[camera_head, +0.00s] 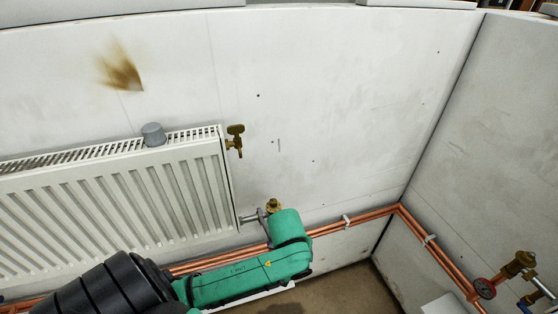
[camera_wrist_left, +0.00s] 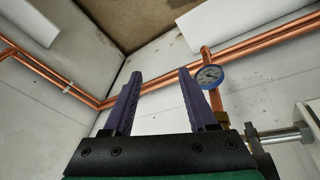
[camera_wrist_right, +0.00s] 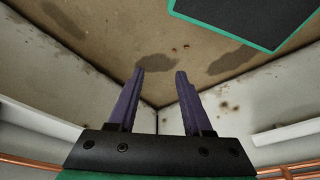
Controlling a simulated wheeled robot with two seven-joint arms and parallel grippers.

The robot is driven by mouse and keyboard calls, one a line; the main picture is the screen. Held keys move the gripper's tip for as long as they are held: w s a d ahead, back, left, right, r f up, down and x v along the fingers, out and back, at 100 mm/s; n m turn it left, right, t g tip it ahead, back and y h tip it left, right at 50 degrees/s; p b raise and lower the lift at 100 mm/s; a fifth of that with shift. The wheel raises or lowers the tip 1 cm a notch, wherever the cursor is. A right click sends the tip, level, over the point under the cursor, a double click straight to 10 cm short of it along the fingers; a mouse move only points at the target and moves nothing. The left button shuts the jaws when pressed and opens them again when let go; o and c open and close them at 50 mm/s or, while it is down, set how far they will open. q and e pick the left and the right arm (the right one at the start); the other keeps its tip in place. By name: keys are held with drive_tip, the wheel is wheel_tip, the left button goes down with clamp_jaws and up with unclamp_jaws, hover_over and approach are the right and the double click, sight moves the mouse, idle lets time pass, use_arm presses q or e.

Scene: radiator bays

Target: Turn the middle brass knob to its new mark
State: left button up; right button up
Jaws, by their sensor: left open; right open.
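In the head view, a brass knob (camera_head: 235,130) stands on a small brass valve at the radiator's top right corner. A second brass fitting (camera_head: 273,205) is at the lower right of the radiator, partly behind my green arm. Another brass valve (camera_head: 522,262) is on the right wall. I cannot tell which is the middle knob, and no mark is readable. My left gripper (camera_wrist_left: 160,78) is open and empty in its wrist view, its fingers toward copper pipes. My right gripper (camera_wrist_right: 160,74) is open and empty, facing the floor corner. Neither gripper's fingers show in the head view.
A white radiator (camera_head: 120,200) fills the left, with a grey cap (camera_head: 153,134) on top. Copper pipes (camera_head: 350,220) run along the walls. A red round part (camera_head: 485,288) is by the right valve. A blue-rimmed gauge (camera_wrist_left: 209,76) is near my left fingers.

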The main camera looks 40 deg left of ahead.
sight(274, 201)
use_arm(q)
drive_tip(key=w+a+r+n+y+p, duration=0.1)
drive_tip(key=a+r+n+p, duration=0.2)
drive_tip(key=r, duration=0.5)
drive_tip(key=a+r+n+g+y+p, duration=0.1)
drive_tip(key=a+r+y+p, duration=0.15)
drive_tip(key=r+p, duration=0.4)
drive_tip(key=w+a+r+n+p, duration=0.1)
drive_tip(key=a+r+n+p, duration=0.2)
drive_tip(key=r, duration=0.5)
drive_tip(key=shift+m, duration=0.7)
drive_tip(key=p+x, duration=0.1)
drive_tip(key=x, duration=1.3)
drive_tip(key=shift+w+f+p, duration=0.1)
drive_tip(key=shift+p, duration=0.3)
clamp_jaws()
use_arm(e)
drive_tip(key=s+d+r+g+h, duration=0.1)
drive_tip(key=s+d+r, duration=0.3)
drive_tip(key=s+r, duration=0.6)
wheel_tip(274, 201, up, 3)
drive_tip(key=shift+d+f+g, duration=0.15)
drive_tip(key=shift+d+g, duration=0.05)
drive_tip(key=shift+g, duration=0.3)
